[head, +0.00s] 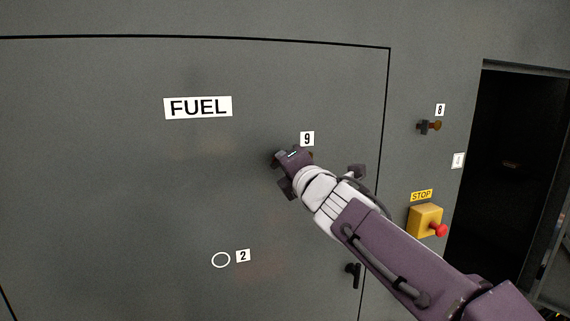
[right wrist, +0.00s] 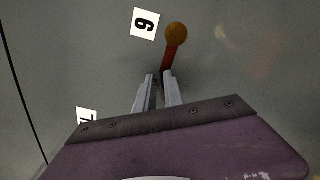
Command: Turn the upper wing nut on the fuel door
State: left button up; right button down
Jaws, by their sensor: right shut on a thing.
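The fuel door (head: 110,180) is a large grey panel with a FUEL label (head: 198,107). My right gripper (head: 290,158) is against the door just below and left of the number 9 label (head: 307,138). In the right wrist view my right gripper (right wrist: 157,85) is shut on the upper wing nut (right wrist: 174,50), with its fingers close together at the near end. The nut's reddish-brown wing with a rounded orange end sticks out beyond the fingertips. The rest of the nut is hidden by the fingers. My left gripper is in neither view.
A dark handle (head: 353,275) is low on the door's right side. Right of the door are a knob by label 8 (head: 429,126), a yellow box with a red stop button (head: 440,230) and a dark opening (head: 505,165). A white ring (head: 221,260) is by label 2.

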jog(key=shift+s+a+f+m+b, duration=0.2)
jog(key=shift+m+b, duration=1.3)
jog(key=shift+m, duration=2.35)
jog(key=shift+w+a+f+m+b, duration=0.1)
jog(key=shift+f+m+b, duration=0.25)
jog(key=shift+m+b, duration=2.4)
jog(key=shift+s+a+f+m+b, duration=0.1)
jog(key=shift+f+m+b, duration=0.2)
jog(key=shift+m, duration=4.7)
jog(key=c, duration=1.5)
grip_release()
jog(key=shift+w, duration=0.1)
jog(key=shift+o, duration=0.2)
